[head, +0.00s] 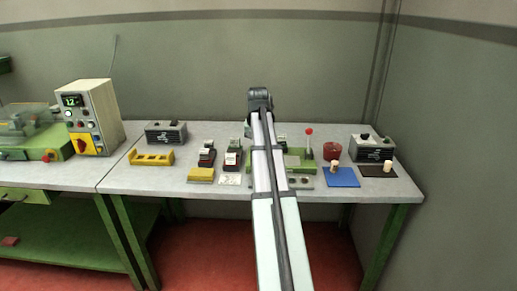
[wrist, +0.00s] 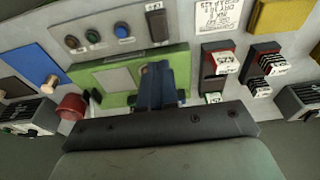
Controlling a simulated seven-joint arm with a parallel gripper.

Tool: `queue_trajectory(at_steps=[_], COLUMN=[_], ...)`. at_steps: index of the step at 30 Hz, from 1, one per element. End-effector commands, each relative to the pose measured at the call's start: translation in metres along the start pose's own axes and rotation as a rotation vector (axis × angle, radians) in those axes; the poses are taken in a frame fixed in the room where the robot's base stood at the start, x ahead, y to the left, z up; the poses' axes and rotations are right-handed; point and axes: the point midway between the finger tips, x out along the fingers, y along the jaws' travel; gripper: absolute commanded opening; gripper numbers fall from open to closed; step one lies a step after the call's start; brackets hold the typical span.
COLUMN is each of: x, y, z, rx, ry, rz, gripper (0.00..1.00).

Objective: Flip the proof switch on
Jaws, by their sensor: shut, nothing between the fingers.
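A grey panel (wrist: 108,42) lies in front of the green press base (wrist: 122,75) in the wrist view. In the head view my arm covers much of the panel (head: 303,182). My gripper (wrist: 156,70) is shut and empty, pointing down over the green base, beside the panel's edge and apart from the switch. In the head view the fingers are hidden behind my arm.
A red-knobbed lever (head: 309,132) rises right of my arm. A red round pot (head: 331,151), a blue mat (head: 342,178) with a cork and a dark mat (head: 367,172) with a cork stand right. Dark holders (head: 207,157), a yellow rack (head: 152,158) and a control box (head: 91,115) stand left.

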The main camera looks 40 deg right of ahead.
Motion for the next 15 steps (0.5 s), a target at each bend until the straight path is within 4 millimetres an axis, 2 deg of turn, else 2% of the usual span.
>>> queue_trajectory(at_steps=[15], x=[0.083], y=[0.0], z=[0.001], rx=[0.0], ry=[-0.002], rz=[0.0], gripper=[0.0])
